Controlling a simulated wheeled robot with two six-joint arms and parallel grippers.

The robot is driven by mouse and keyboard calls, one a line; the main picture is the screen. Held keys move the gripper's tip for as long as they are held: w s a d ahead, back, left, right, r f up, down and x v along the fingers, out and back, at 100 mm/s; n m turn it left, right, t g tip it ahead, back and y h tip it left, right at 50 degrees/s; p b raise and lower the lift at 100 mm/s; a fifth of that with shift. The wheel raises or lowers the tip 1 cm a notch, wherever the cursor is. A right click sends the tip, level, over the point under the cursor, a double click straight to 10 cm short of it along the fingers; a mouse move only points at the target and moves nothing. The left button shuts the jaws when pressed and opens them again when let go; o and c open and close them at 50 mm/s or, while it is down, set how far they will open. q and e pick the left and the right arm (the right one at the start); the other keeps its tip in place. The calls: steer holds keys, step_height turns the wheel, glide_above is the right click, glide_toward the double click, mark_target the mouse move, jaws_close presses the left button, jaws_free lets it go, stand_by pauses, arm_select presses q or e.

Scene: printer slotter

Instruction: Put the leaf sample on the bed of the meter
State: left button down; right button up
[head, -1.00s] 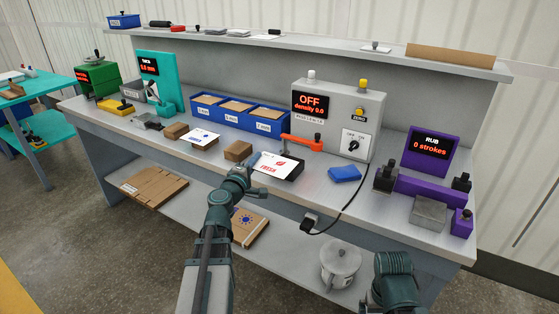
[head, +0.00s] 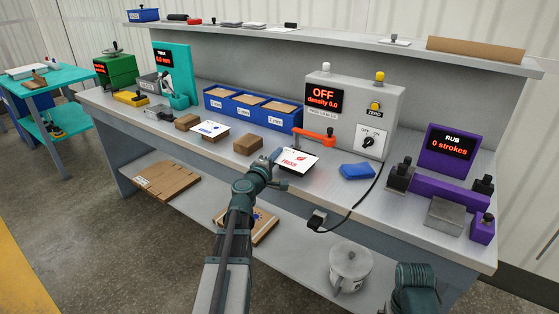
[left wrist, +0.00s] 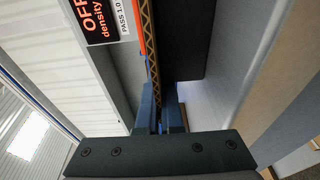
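The leaf sample (head: 298,158), a white sheet with red print, lies roughly flat over the dark bed of the meter in the head view. It hides most of the bed. The meter (head: 388,105) is a grey box reading OFF, density 0.0, with an orange arm (head: 315,136) above the bed's back edge. My left gripper (head: 271,160) is at the sheet's near-left edge and looks shut on it. In the left wrist view its fingers (left wrist: 160,105) are close together, near the dark bed (left wrist: 184,40) and the orange arm (left wrist: 148,45). My right gripper is out of view.
A brown block (head: 248,145) stands left of the bed. Another sheet with blue print (head: 210,128) lies further left. A blue cloth (head: 357,171) and black cable (head: 362,205) are to the right, before the purple rub device (head: 430,190). Blue bins (head: 245,112) stand behind.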

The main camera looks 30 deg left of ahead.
arm_select(q)
steer(key=shift+r, duration=0.1)
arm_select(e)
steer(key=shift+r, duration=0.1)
arm_select(q)
steer(key=c, duration=1.5)
jaws_free()
steer(key=shift+f, duration=0.2)
steer(key=o, duration=0.4)
steer(key=shift+r, duration=0.1)
